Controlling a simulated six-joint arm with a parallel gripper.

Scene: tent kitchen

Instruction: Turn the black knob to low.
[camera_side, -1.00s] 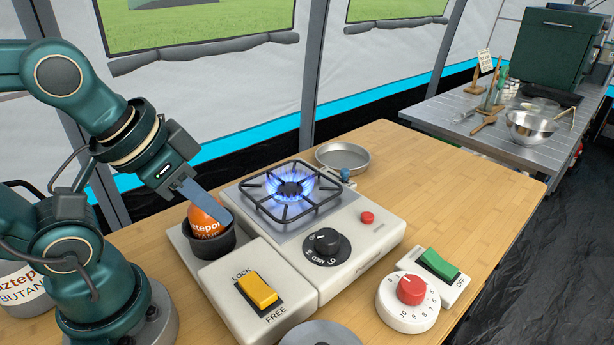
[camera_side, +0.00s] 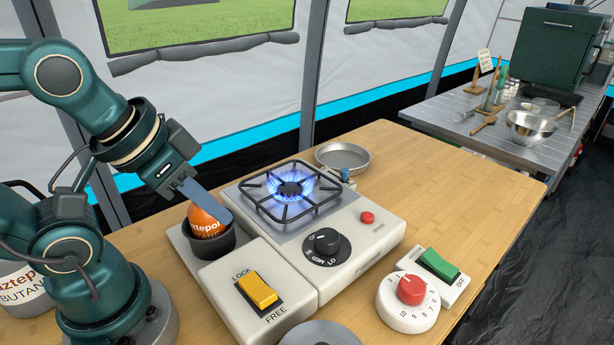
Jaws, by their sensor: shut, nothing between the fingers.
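The black knob (camera_side: 327,242) is on the front of the cream camping stove (camera_side: 380,238), on a dark dial marked with MED and LO. Its pointer setting is too small to read surely. A blue flame (camera_side: 290,187) burns under the stove's black grate. My gripper (camera_side: 224,214), with blue fingers, is shut and empty. It is to the left of the knob, well apart from it, over the orange fuel canister (camera_side: 206,220) in its dark cup. The fingers hide part of the canister; whether they touch it I cannot tell.
A yellow LOCK/FREE switch (camera_side: 258,290) is in front of the canister. A white dial with a red knob (camera_side: 411,290) and a green switch (camera_side: 440,264) are right of the stove. A metal pan (camera_side: 343,157) is behind. Bare wood lies at the right.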

